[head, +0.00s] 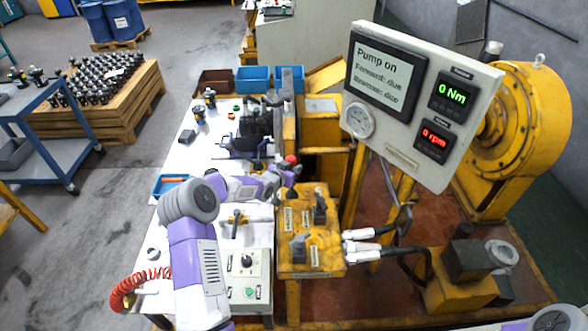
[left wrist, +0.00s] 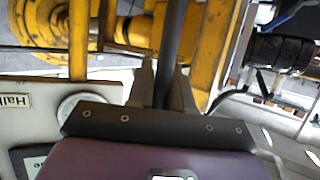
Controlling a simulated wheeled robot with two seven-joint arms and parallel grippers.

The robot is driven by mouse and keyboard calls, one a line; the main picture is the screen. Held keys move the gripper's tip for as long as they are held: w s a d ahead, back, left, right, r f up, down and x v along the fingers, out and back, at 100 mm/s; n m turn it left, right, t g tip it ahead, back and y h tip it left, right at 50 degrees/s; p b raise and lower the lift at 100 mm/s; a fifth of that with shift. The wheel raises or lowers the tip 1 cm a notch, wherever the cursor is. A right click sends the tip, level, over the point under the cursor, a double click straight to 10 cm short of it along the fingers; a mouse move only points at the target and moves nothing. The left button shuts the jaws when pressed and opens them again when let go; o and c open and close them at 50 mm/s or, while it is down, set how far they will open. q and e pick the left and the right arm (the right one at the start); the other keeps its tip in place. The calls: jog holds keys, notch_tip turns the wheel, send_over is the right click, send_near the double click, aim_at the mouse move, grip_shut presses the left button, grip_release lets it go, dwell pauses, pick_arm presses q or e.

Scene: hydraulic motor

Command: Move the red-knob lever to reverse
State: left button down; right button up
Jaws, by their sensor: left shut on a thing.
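The red knob (head: 291,159) tops the lever at the far end of the yellow valve block (head: 318,262). My left gripper (head: 288,176) is at the lever just below the knob. In the left wrist view its fingers (left wrist: 164,88) are shut on the dark lever rod (left wrist: 171,45), one on each side. The knob is outside the wrist view, and my gripper partly hides the lever's base in the head view. The display panel (head: 388,75) reads "Pump on", "Forward: due", "Reverse: due", 0 Nm and 0 rpm. My right gripper is out of view.
A grey control box (head: 246,275) and blue tray (head: 170,185) sit on the white bench near my left arm. Other levers (head: 320,210) stand on the valve block. White-ended hoses (head: 362,247) leave its right side. A yellow motor housing (head: 515,125) stands at right.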

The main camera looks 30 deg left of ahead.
pick_arm(q)
jog(key=shift+s+a+f+n+t+h+b, duration=0.15)
jog(key=shift+s+a+n+t+h+b, duration=0.15)
jog(key=shift+s+a+n+t, duration=0.35)
jog(key=shift+s+a+f+n+t+h+b, duration=0.15)
jog(key=shift+s+a+n+t+h+b, duration=0.2)
jog(key=shift+a, duration=0.5)
jog(key=shift+s+a+f+n+t+h+b, duration=0.15)
jog(key=shift+s+a+n+t+b, duration=0.25)
jog(key=shift+a+n, duration=0.3)
jog(key=shift+a, duration=0.1)
jog(key=c, duration=1.1)
grip_release()
jog(key=s+a, duration=0.1)
jog(key=s, duration=0.6)
jog(key=shift+s+r+p, duration=0.25)
jog(key=shift+r+p, duration=0.1)
jog(key=shift+r, duration=0.1)
